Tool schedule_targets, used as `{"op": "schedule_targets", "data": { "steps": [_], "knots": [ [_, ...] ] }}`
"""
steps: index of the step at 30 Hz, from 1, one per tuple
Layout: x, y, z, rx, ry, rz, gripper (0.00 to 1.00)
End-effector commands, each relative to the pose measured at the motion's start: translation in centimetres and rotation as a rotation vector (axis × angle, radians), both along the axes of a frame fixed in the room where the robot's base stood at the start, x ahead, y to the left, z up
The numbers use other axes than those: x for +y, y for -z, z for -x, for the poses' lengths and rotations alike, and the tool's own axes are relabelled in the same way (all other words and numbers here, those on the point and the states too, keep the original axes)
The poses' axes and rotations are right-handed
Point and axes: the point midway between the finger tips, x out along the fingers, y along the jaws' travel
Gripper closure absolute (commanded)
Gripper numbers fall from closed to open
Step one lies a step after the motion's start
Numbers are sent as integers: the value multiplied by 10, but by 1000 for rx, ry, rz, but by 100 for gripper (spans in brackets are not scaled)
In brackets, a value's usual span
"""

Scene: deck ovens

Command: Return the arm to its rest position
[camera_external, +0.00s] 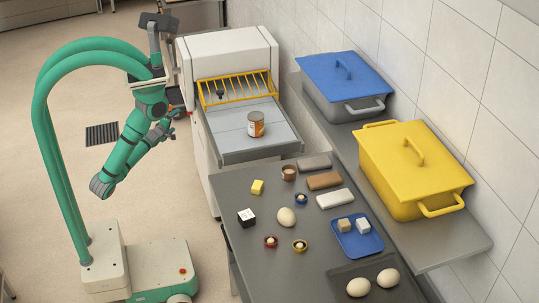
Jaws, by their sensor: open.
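My green arm (124,152) hangs from the curved green column at the left. It is folded, with its elbow low and its forearm turned back up. My gripper (175,124) is at the end of the forearm, left of the white oven. It is small and dark in this view, open, and holds nothing that I can see. It is apart from the oven and the table.
A white oven (225,48) with a yellow grille has a can (256,124) on its front shelf. The grey table (222,190) bears dough pieces, bowls, cubes and a blue tray (373,247). Blue (341,72) and yellow (410,160) lidded containers stand along the wall. Floor is clear left.

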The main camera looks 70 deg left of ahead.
Motion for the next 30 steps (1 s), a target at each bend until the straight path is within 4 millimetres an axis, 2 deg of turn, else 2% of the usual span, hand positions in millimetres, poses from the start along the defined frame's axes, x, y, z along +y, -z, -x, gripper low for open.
{"op": "schedule_targets", "data": {
  "steps": [3, 6, 12, 20, 24, 27, 30],
  "knots": [
    [-47, 15, -31, 160, 196, -95, 16],
    [-87, 24, -50, 278, 353, -199, 16],
    [-168, 35, -72, 456, 632, -432, 16],
    [-266, 36, -71, 604, 916, -772, 16],
    [-324, 26, -67, 622, 1048, -976, 16],
    [-352, 18, -61, 623, 1101, -1088, 16],
    [-368, 13, -57, 625, 1128, -1159, 16]
  ]
}}
